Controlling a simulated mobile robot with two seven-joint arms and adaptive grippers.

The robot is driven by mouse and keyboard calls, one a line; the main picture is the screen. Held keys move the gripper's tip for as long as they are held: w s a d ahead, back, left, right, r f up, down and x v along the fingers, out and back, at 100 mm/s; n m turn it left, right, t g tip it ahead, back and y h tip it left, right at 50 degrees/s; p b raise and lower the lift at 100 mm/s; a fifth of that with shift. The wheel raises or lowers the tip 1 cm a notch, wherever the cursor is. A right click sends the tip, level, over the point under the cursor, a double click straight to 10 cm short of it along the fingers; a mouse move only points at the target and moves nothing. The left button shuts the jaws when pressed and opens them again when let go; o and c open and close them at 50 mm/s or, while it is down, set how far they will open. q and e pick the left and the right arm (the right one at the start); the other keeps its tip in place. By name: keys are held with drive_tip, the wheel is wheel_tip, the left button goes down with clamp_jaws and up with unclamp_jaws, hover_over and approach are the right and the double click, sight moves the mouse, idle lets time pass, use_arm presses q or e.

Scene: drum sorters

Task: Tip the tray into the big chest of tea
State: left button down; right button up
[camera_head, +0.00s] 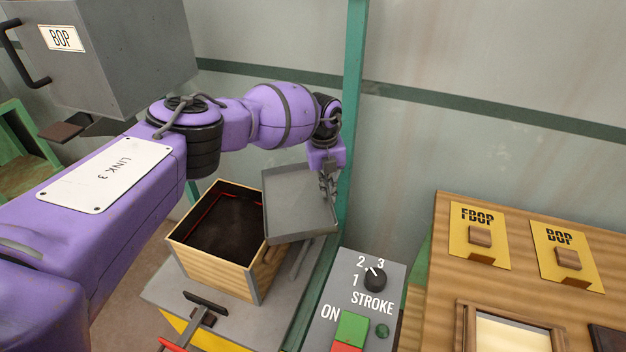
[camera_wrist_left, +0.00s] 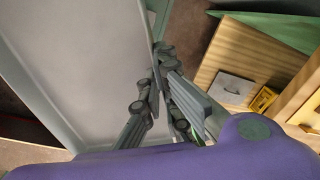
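The big wooden chest (camera_head: 257,273) stands open, with dark tea (camera_head: 218,222) inside. The grey tray (camera_head: 300,196) is beside and partly above the chest's right side, and it looks tilted. Its visible inner face is bare grey. My left gripper (camera_head: 328,186) is at the tray's right edge. In the left wrist view the fingers (camera_wrist_left: 158,85) close on the rim of the tray (camera_wrist_left: 85,65), whose pale floor fills the left of that view. I cannot tell whether the tray touches the chest. My right gripper is not in view.
The chest stands on a grey platform (camera_head: 160,291). A green post (camera_head: 352,120) rises right behind the gripper. A control box (camera_head: 345,290) with a STROKE knob and buttons stands at front right. A wooden cabinet (camera_head: 500,285) with yellow labels is further right. A grey BOP bin (camera_head: 120,60) is upper left.

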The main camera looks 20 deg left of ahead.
use_arm(q)
drive_tip(key=r, duration=0.1)
drive_tip(key=r+p, duration=0.1)
drive_tip(key=shift+w+d+r+y, duration=0.15)
drive_tip(key=shift+d+r+y, duration=0.1)
drive_tip(key=shift+r+y, duration=0.15)
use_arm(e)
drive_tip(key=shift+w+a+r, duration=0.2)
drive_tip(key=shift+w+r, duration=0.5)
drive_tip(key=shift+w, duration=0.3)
